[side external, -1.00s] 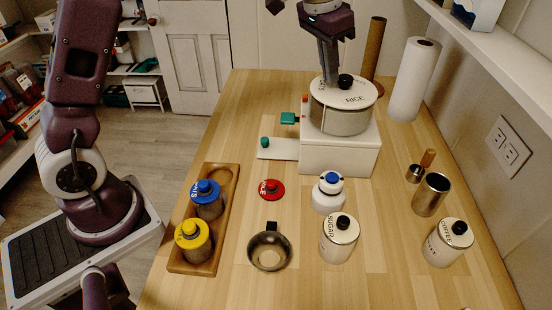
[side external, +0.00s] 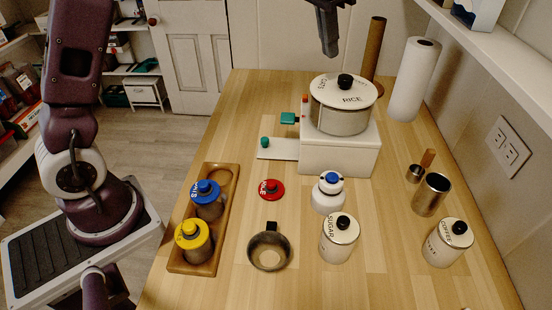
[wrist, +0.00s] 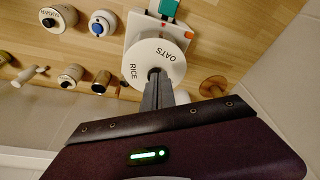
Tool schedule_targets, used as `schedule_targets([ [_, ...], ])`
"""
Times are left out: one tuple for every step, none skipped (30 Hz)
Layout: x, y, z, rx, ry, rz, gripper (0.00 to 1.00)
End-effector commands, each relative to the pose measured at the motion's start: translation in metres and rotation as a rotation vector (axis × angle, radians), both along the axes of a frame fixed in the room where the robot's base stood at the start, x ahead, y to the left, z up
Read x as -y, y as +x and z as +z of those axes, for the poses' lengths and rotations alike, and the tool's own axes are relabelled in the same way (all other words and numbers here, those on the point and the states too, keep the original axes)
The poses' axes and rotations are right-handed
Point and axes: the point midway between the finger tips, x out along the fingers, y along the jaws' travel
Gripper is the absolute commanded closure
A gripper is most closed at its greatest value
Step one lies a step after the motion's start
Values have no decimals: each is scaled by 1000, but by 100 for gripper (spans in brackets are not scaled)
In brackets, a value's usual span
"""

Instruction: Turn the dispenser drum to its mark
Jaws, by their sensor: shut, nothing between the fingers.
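The dispenser drum (side external: 340,118) is a wide metal cylinder with a white lid and a black knob (side external: 345,80), standing on a white base (side external: 340,158). The lid carries words; RICE faces the side camera. In the wrist view the lid (wrist: 170,55) shows RICE and OATS. A small orange-red tab (side external: 305,98) stands at the drum's left side and also shows in the wrist view (wrist: 188,35). My gripper (side external: 331,52) is shut and empty, pointing down above and behind the drum, apart from it. In the wrist view its fingers (wrist: 156,82) partly overlap the knob.
A teal knob (side external: 288,118) sticks out left of the base, above a white slide plate (side external: 281,148). Canisters, a pan (side external: 270,251) and a wooden rack (side external: 224,232) fill the front. A paper towel roll (side external: 413,80) and a brown tube (side external: 374,50) stand behind right.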

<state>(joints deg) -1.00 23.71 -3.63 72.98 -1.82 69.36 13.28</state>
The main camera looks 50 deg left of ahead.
Motion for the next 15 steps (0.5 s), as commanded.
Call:
schedule_targets([
  [0,0,4,2,-1,0,100],
  [0,0,5,1,0,0,100],
  [0,0,6,0,0,0,100],
  [0,0,6,-1,0,0,100],
  [0,0,6,-1,0,0,100],
  [0,0,6,-1,0,0,100],
  [0,0,6,-1,0,0,100],
  [0,0,6,-1,0,0,100],
  [1,0,6,-1,0,-1,100],
  [4,0,7,0,0,-3,100],
  [11,0,9,1,0,-5,100],
  [19,-1,12,2,1,-6,100],
  [24,-1,13,1,1,-6,100],
  [27,-2,15,2,2,-5,100],
  [30,-2,15,0,2,-3,100],
])
